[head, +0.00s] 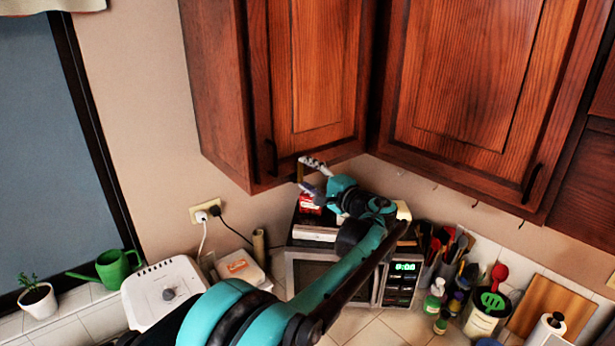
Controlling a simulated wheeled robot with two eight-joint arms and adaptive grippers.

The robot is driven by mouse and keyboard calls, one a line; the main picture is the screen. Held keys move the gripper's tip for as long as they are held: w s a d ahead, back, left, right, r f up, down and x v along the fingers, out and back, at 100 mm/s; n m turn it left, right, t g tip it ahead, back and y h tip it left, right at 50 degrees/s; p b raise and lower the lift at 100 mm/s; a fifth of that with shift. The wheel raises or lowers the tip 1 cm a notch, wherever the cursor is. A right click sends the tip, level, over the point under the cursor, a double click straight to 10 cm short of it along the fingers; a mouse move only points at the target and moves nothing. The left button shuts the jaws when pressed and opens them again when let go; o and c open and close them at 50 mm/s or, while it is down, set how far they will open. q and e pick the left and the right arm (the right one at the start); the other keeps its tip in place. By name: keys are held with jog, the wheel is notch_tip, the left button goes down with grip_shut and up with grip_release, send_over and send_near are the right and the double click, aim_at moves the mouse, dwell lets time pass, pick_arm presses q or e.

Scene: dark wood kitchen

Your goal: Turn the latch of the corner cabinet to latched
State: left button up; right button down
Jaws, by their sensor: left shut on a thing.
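The corner cabinet (312,70) is dark reddish wood and hangs on the wall at upper centre. Its door has a dark handle (271,157) at the lower left, and the door looks closed. A small brass-coloured latch piece (300,172) shows at the cabinet's lower edge. My left gripper (309,176) is at this edge, shut on the latch, with a finger on its right side. Part of the latch is hidden by the fingers, so its exact turn is hard to tell. My right gripper is not in view.
A second wall cabinet (470,80) adjoins on the right. The wall left of the cabinet is free.

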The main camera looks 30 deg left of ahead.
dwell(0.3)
pick_arm(q)
jog(key=o, duration=1.2)
jog(key=shift+c, duration=0.2)
jog(key=shift+d, duration=0.15)
jog(key=v, duration=1.1)
jog(key=shift+s+d, duration=0.15)
jog(key=shift+d, duration=0.2)
jog(key=shift+f, duration=0.2)
